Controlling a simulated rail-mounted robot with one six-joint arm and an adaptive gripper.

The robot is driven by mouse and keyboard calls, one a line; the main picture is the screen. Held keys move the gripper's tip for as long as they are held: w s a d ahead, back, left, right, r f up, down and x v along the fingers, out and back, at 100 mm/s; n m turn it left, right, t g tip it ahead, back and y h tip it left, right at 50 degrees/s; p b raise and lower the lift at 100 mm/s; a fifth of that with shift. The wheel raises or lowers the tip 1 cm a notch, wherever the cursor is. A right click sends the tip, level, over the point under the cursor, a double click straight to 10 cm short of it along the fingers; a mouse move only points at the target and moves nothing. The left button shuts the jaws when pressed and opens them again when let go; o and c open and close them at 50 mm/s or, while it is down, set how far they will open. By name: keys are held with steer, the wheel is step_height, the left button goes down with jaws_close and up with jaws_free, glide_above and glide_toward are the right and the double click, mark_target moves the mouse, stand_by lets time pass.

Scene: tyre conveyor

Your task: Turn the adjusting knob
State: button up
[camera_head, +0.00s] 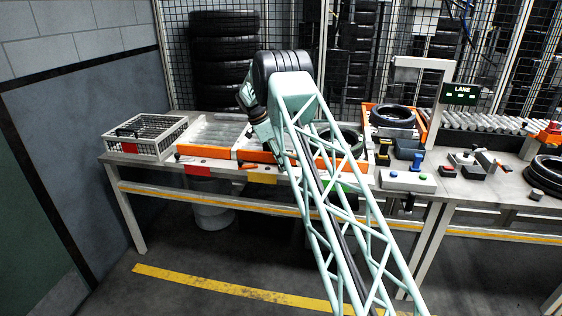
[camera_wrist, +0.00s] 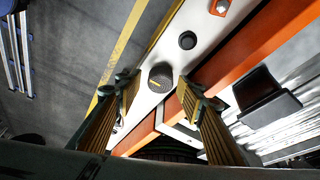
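The adjusting knob (camera_wrist: 161,75) is a dark, ribbed round knob with a yellow mark line. It sits on a white panel strip in the wrist view. My gripper (camera_wrist: 158,86) is open, its ribbed yellow-brown fingers reaching toward the panel. The knob shows between the two fingertips, slightly beyond them, with a visible space on each side. I cannot tell how far above the panel the fingertips are. In the head view my arm covers the middle of the bench, and neither the knob nor the fingertips can be made out.
A black round button (camera_wrist: 187,40) is close to the knob on the same panel. An orange rail (camera_wrist: 270,35) runs alongside, with a black block (camera_wrist: 262,97) beyond it. A wire basket (camera_head: 146,137) stands at the bench's left end. A tyre (camera_head: 392,116) lies right of my arm.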

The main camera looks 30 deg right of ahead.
steer(key=shift+n, duration=0.4)
steer(key=shift+s+n+t+b, duration=0.15)
steer(key=shift+n+t+b, duration=0.7)
steer(key=shift+n, duration=1.05)
steer(key=shift+s+d+r+n+t+y+p, duration=0.15)
steer(key=shift+n+t+p, duration=0.25)
steer(key=shift+n, duration=0.5)
steer(key=shift+a+n+t+y+p, duration=0.1)
steer(key=shift+n+t+y+p, duration=0.25)
steer(key=shift+n, duration=0.55)
steer(key=shift+n+p, duration=1)
steer(key=shift+p, duration=0.25)
steer(key=shift+d+n+t+y+p, duration=0.1)
steer(key=shift+n+t+y+p, duration=0.25)
steer(key=shift+n+p, duration=0.45)
steer(key=shift+s+d+n+t+y+p, duration=0.1)
steer(key=shift+n+t+y+p, duration=0.25)
steer(key=shift+n+p, duration=1.5)
steer(key=shift+d+n+t+y+p, duration=0.15)
steer(key=shift+n+y+p, duration=0.35)
steer(key=shift+p, duration=2.65)
